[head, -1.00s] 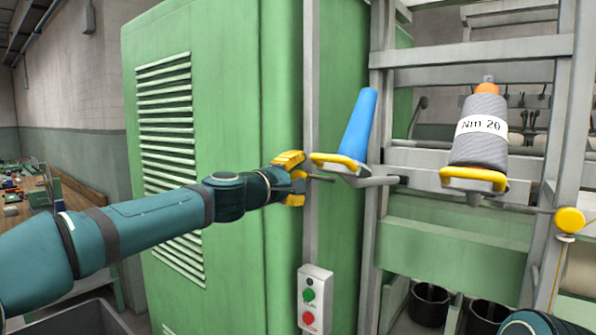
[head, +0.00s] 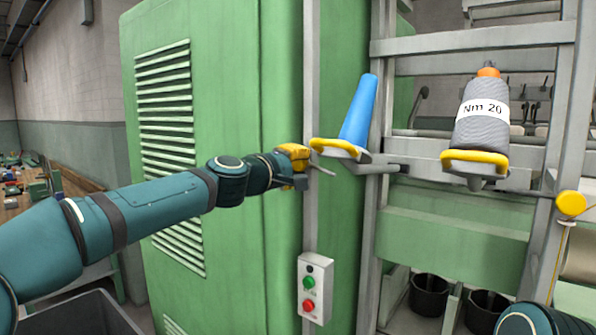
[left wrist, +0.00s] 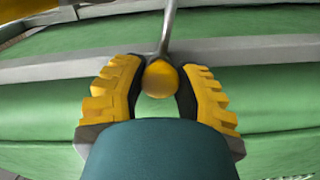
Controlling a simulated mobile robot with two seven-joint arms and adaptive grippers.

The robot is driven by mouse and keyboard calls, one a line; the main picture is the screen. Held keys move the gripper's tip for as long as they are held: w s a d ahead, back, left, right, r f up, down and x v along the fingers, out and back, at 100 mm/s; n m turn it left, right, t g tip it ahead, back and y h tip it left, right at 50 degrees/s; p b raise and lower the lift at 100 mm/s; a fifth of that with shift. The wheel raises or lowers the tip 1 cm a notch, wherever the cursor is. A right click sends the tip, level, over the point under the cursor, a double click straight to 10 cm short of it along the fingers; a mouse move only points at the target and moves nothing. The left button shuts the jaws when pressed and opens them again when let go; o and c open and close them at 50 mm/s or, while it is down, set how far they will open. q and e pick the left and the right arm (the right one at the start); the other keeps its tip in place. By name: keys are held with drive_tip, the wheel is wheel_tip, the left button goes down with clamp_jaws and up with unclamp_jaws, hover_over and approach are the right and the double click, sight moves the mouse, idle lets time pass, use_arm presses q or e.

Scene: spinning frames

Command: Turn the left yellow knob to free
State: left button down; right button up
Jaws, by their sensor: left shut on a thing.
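The left yellow knob (left wrist: 160,79) is a small ball on the end of a grey rod (left wrist: 168,28). In the left wrist view it sits between the yellow ribbed fingers of my left gripper (left wrist: 157,92), which is shut on it. In the head view my left gripper (head: 298,166) is in front of the green cabinet's right edge and hides the knob. The rod (head: 322,171) shows just right of the fingers. My right gripper is not in view.
A blue cone (head: 359,112) on a yellow-rimmed holder stands close right of my left gripper. A grey yarn cone (head: 481,115) labelled "Nm 20" stands further right. The green cabinet (head: 225,60) is behind my left arm. A button box (head: 314,288) hangs below.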

use_arm(q)
drive_tip(key=shift+m, duration=0.7)
drive_tip(key=c, duration=0.6)
unclamp_jaws()
